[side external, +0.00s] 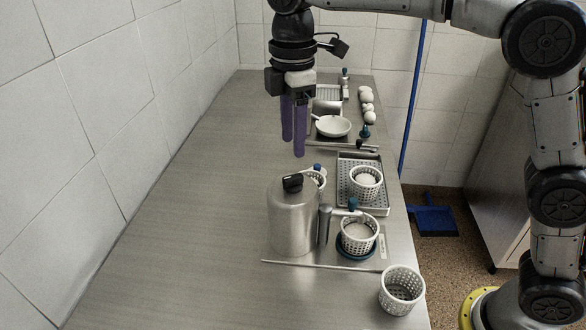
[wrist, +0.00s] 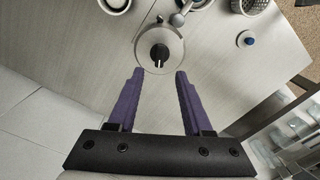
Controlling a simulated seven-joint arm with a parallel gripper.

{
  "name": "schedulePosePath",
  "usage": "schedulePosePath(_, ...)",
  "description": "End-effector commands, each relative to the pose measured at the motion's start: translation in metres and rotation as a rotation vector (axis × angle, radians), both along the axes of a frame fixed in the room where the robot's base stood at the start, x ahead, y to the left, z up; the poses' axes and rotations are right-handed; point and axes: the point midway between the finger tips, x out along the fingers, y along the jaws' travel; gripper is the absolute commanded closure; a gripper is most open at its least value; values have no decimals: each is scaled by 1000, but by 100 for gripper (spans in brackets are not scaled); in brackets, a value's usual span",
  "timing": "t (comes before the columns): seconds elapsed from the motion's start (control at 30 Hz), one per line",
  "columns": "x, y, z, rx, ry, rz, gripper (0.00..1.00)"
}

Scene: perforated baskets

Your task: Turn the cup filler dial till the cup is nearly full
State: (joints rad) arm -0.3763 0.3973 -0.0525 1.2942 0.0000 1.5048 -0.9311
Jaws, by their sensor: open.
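The cup filler (side external: 292,224) is a steel cylinder on the bench with a black dial (side external: 292,183) on top. In the wrist view the dial (wrist: 159,55) sits on the round lid (wrist: 172,38), ahead of my fingertips. A white perforated cup (side external: 358,241) stands on a blue round base right of the filler; something pale shows inside, but its level is hard to tell. My gripper (side external: 293,147) has purple fingers pointing down, above the dial and apart from it. It is open and empty, as the wrist view (wrist: 160,73) also shows.
An empty perforated basket (side external: 402,291) stands near the bench's front right. A metal tray (side external: 372,205) holds another basket (side external: 365,183). A white bowl (side external: 333,126) and several white round things (side external: 367,104) lie farther back. The left side of the bench (side external: 165,220) is clear.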

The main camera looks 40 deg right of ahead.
Motion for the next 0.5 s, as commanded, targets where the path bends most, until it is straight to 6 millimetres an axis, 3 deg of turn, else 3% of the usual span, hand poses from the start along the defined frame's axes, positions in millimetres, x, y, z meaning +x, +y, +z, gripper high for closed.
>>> schedulePosePath(0.3,-1,0,-57,-1,1,-1,50)
schedulePosePath(0.5,0,0,-75,1,-1,-1,50)
